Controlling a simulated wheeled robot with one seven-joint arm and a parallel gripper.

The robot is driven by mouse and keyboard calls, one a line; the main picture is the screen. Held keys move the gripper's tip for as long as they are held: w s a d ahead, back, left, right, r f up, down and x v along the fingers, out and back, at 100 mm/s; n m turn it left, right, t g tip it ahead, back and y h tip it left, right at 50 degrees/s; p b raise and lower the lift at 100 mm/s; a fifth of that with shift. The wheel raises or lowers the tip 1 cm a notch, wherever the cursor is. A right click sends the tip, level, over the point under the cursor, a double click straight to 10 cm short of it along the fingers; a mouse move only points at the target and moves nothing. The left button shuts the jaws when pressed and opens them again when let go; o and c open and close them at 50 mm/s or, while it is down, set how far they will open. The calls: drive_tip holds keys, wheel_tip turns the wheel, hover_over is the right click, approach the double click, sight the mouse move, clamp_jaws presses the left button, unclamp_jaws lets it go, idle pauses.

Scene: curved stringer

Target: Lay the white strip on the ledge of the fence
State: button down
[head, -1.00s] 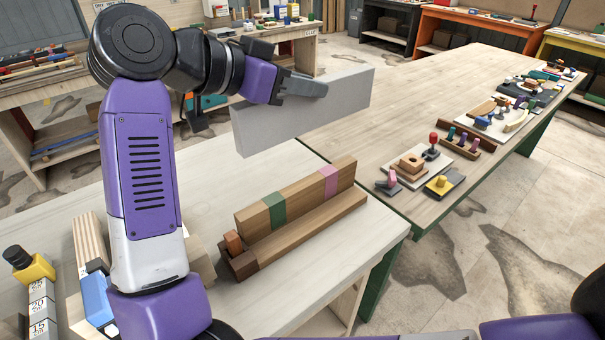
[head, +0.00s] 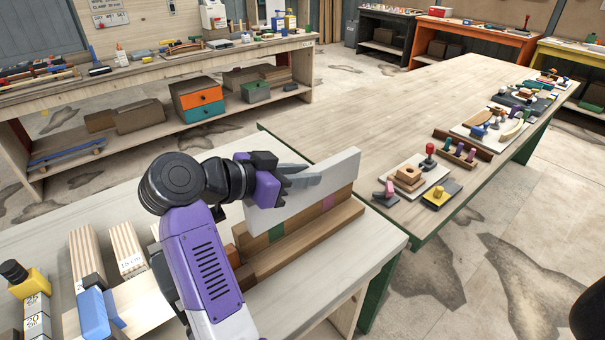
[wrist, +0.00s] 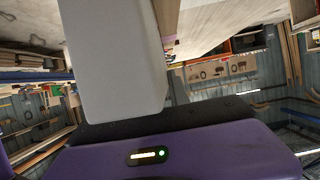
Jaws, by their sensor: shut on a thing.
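The white strip (head: 335,173) is a flat, pale board held on its long edge, slanting up to the right in the head view. My gripper (head: 306,180) is shut on its upper part. In the wrist view the strip (wrist: 115,60) stands out from the jaws as a pale slab. The wooden fence (head: 303,220) has a green and a pink band and a lower ledge (head: 322,227) along its front. The strip overlaps the fence's top in the picture, roughly parallel to it. I cannot tell whether they touch.
Striped wooden blocks (head: 128,254) and a blue-ended piece (head: 97,312) lie left of my arm. A yellow-topped gauge (head: 30,290) stands at the far left. A long table (head: 385,115) behind carries small knobbed parts. The worktop's front right is clear.

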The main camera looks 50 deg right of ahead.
drive_tip(key=shift+f, duration=0.6)
drive_tip(key=c, duration=1.2)
unclamp_jaws()
drive_tip(key=shift+c, duration=0.2)
drive_tip(key=shift+r, duration=0.2)
drive_tip(key=v, duration=0.4)
drive_tip(key=b+v, duration=0.1)
drive_tip(key=v, duration=0.3)
drive_tip(key=b+v, duration=0.1)
drive_tip(key=v, duration=0.3)
drive_tip(key=shift+r, duration=0.45)
